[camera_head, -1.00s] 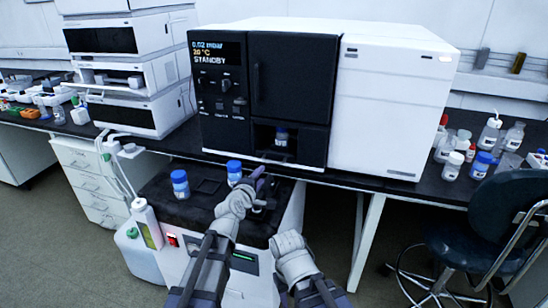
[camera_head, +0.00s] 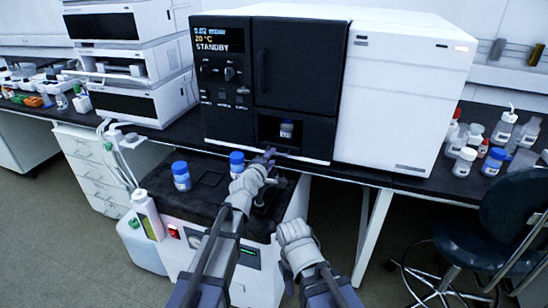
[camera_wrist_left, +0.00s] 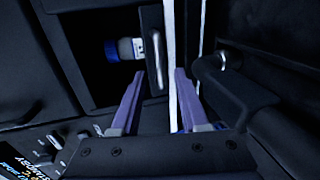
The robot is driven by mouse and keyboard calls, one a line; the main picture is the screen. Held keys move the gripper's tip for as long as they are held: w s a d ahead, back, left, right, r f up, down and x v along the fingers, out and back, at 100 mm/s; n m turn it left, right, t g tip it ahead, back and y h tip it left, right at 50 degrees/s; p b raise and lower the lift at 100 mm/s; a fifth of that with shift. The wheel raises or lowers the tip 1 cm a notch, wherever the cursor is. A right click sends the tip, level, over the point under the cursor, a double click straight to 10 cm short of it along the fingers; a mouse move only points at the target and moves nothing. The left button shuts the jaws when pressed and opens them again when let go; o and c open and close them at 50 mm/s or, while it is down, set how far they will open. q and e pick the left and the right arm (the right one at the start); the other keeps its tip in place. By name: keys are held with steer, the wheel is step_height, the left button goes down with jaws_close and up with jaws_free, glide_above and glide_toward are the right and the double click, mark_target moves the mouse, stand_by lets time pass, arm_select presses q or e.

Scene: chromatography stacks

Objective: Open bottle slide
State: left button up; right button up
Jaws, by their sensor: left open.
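The bottle slide (camera_wrist_left: 149,20) is a dark panel with a silver upright handle (camera_wrist_left: 156,58) in the left wrist view. It sits at the mouth of a dark recess in the black instrument front. A small bottle with a blue cap (camera_wrist_left: 111,50) is in the recess; it also shows in the head view (camera_head: 287,129). My left gripper (camera_wrist_left: 160,73) is open, its two purple fingers spread on either side of the handle's line, the tips just short of it. In the head view my left gripper (camera_head: 270,156) is just below the recess.
Two blue-capped bottles (camera_head: 181,176) (camera_head: 237,164) stand on the black cart top (camera_head: 155,194) below. The bench edge (camera_head: 335,172) runs beneath the white instrument (camera_head: 405,100). Several bottles (camera_head: 464,160) and a chair (camera_head: 515,225) are at right.

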mark_target(275, 154)
arm_select(q)
steer(key=x, duration=0.3)
steer(key=shift+w+d+f, duration=0.1)
steer(key=shift+w, duration=0.1)
jaws_close()
stand_by(1.3)
